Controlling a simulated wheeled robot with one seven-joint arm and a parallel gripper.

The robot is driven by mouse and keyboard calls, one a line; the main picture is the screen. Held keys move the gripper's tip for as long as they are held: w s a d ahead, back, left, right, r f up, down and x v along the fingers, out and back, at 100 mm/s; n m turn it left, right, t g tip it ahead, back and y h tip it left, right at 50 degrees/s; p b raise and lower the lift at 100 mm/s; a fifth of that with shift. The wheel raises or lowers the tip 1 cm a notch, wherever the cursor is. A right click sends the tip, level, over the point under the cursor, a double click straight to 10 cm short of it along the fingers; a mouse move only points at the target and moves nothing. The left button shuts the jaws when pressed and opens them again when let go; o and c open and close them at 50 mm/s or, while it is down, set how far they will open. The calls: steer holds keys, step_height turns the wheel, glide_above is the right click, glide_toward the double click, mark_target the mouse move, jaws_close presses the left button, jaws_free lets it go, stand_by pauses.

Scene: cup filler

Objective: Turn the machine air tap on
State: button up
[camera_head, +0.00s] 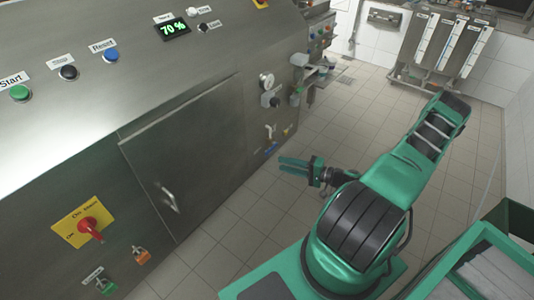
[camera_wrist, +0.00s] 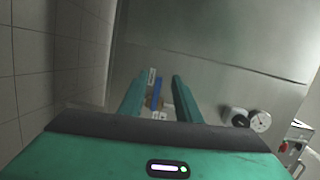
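On the lower side panel of the steel machine (camera_head: 190,120), several small valves sit under a gauge. One has a blue handle (camera_head: 271,148), and a pale one (camera_head: 270,131) sits just above it. Their labels are too small to read, so I cannot tell for certain which is the air tap. My gripper (camera_head: 283,164) is open and empty, its fingers pointing left toward the panel, just below and right of the blue handle. In the wrist view the blue handle (camera_wrist: 157,93) shows between the two spread fingers, with apparent clearance on both sides; its exact distance is unclear.
A round gauge (camera_head: 266,80) and a black knob (camera_head: 270,101) are above the valves. A red main switch on a yellow plate (camera_head: 87,225) and a door handle (camera_head: 170,199) are further left. The tiled floor (camera_head: 235,225) beside the machine is free.

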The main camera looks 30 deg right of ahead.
mark_target(270, 152)
steer(key=w+m+t+h, duration=0.1)
steer(key=w, duration=0.2)
steer(key=w+m+t, duration=0.1)
steer(key=w, duration=0.3)
steer(key=w+a+f+m+t+h, duration=0.1)
steer(key=w, duration=0.3)
steer(key=shift+h, duration=0.3)
